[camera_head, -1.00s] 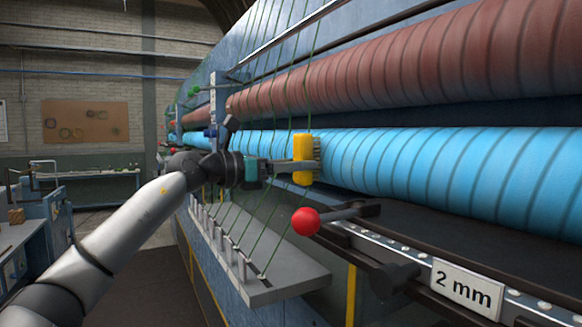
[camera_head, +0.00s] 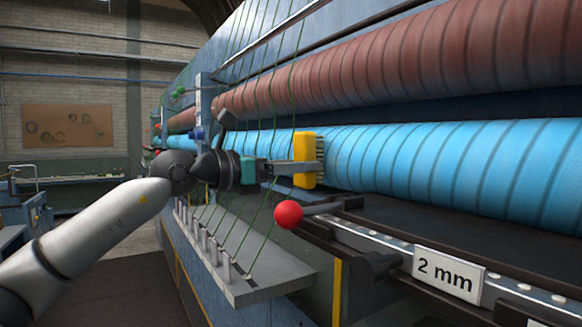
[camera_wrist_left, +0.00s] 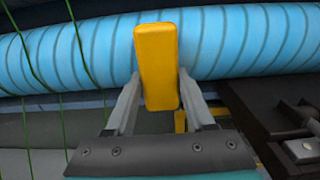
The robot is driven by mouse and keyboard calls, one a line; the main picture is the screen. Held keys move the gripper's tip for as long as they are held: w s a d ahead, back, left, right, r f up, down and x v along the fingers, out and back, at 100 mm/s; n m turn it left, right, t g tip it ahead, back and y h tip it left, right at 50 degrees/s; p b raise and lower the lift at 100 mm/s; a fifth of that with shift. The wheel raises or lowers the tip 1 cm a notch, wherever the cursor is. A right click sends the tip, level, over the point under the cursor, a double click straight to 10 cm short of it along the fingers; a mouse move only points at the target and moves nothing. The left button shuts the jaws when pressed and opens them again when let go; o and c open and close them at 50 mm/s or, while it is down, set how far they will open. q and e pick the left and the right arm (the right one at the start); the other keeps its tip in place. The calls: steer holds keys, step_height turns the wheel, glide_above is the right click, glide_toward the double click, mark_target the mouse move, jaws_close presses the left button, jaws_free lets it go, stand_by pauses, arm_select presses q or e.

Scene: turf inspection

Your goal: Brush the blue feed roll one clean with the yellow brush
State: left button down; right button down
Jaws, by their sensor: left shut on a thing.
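The blue feed roll (camera_head: 440,165) runs along the machine with dark spiral bands, and also crosses the top of the left wrist view (camera_wrist_left: 235,40). My left gripper (camera_head: 300,168) is shut on the yellow brush (camera_head: 304,150). The brush stands upright with its bristles facing the roll. In the left wrist view the brush (camera_wrist_left: 157,65) sits between the two fingers and overlaps the roll. The bristles are close to the roll's surface; whether they touch it I cannot tell. My right gripper is not in view.
A reddish-brown roll (camera_head: 400,62) lies above the blue one. Green strands (camera_head: 262,100) run down to a grey shelf (camera_head: 270,280) near my left arm. A red ball-ended lever (camera_head: 288,214) sticks out below the brush. A "2 mm" plate (camera_head: 448,271) is on the front rail.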

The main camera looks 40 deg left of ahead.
arm_select(q)
steer(key=shift+s+d, duration=0.25)
steer(key=shift+d, duration=0.45)
steer(key=shift+s+d, duration=0.3)
steer(key=shift+d, duration=0.35)
steer(key=shift+s+d, duration=0.25)
steer(key=shift+d, duration=0.45)
steer(key=shift+s+d+b, duration=0.2)
steer(key=shift+s+d, duration=0.15)
steer(key=shift+d, duration=0.45)
steer(key=shift+s+d+b, duration=0.2)
steer(key=shift+s+d, duration=0.1)
steer(key=shift+d, duration=0.45)
steer(key=b+v, duration=0.6)
steer(key=b, duration=0.1)
steer(key=shift+r, duration=0.1)
